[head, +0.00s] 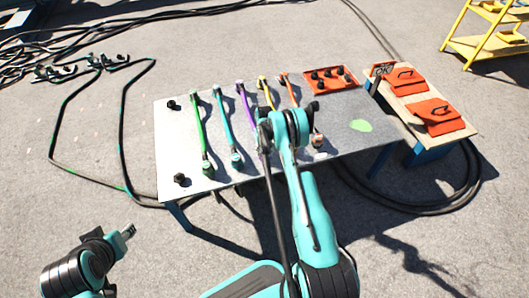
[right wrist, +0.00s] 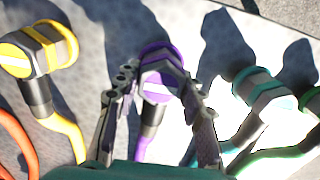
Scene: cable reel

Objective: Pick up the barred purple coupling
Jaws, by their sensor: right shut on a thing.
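The purple coupling (right wrist: 160,72) has a pale bar across it and sits between the two fingers of my right gripper (right wrist: 158,84) in the right wrist view. The fingers are shut on it from both sides. Its purple cable (right wrist: 143,148) runs toward the bottom of that view. In the head view the purple cable (head: 245,103) crosses the table, and my right arm hides its near end and most of the gripper. My left gripper (head: 127,232) is off the table at the lower left; whether it is open or shut is unclear.
Yellow (right wrist: 38,50) and teal (right wrist: 265,92) couplings lie on either side of the gripper. Green (head: 198,127) and orange (head: 293,92) cables also lie on the grey table (head: 178,140). An orange tray (head: 345,72) and a wooden side table (head: 398,108) are at right.

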